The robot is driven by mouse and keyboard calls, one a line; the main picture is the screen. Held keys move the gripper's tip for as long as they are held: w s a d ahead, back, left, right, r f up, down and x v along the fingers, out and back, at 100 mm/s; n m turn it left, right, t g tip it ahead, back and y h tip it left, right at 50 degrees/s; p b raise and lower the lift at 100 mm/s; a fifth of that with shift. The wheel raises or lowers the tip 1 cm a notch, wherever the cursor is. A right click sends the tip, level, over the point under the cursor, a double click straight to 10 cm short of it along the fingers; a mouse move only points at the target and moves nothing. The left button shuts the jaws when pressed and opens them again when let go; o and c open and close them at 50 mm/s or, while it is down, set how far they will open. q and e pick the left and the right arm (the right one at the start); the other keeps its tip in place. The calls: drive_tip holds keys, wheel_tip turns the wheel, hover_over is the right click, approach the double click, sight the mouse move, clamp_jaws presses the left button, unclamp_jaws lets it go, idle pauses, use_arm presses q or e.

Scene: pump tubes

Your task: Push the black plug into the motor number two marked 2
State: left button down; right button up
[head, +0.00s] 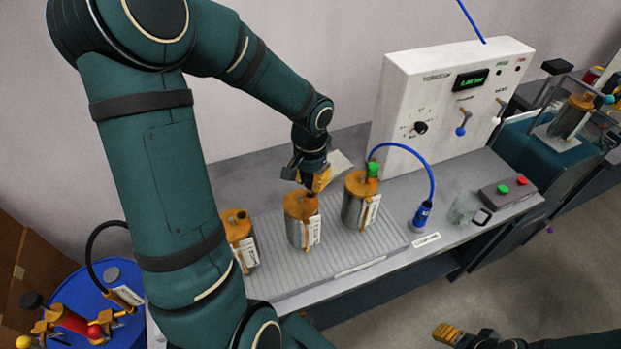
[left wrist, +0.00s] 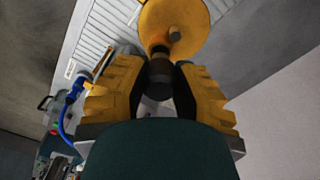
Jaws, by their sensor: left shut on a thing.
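Three metal motors with orange tops stand in a row: a left one (head: 240,238), a middle one (head: 301,220) and a right one (head: 358,202). Their white labels are too small to read a number. The right motor has a green plug (head: 373,170) on top. My left gripper (head: 317,181) is directly over the middle motor's top, pointing down. In the left wrist view its yellow fingers are shut on the black plug (left wrist: 160,80), at the edge of the motor's orange top (left wrist: 188,15). I cannot tell how deep the plug sits. My right gripper (head: 447,334) is at the bottom edge, its opening unclear.
The motors stand on a ridged grey mat (head: 335,262) on the bench. A white control box (head: 455,90) stands behind, with a blue hose (head: 432,175) ending at a blue connector (head: 421,216). A button box (head: 508,190) is at right. A blue drum (head: 75,300) is at lower left.

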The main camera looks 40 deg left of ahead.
sight(310, 176)
use_arm(q)
drive_tip(key=shift+f+b, duration=1.3)
drive_tip(key=shift+f, duration=0.3)
drive_tip(key=c, duration=0.8)
unclamp_jaws()
drive_tip(key=shift+o, duration=0.2)
wheel_tip(310, 176, up, 12)
drive_tip(key=shift+r, duration=0.1)
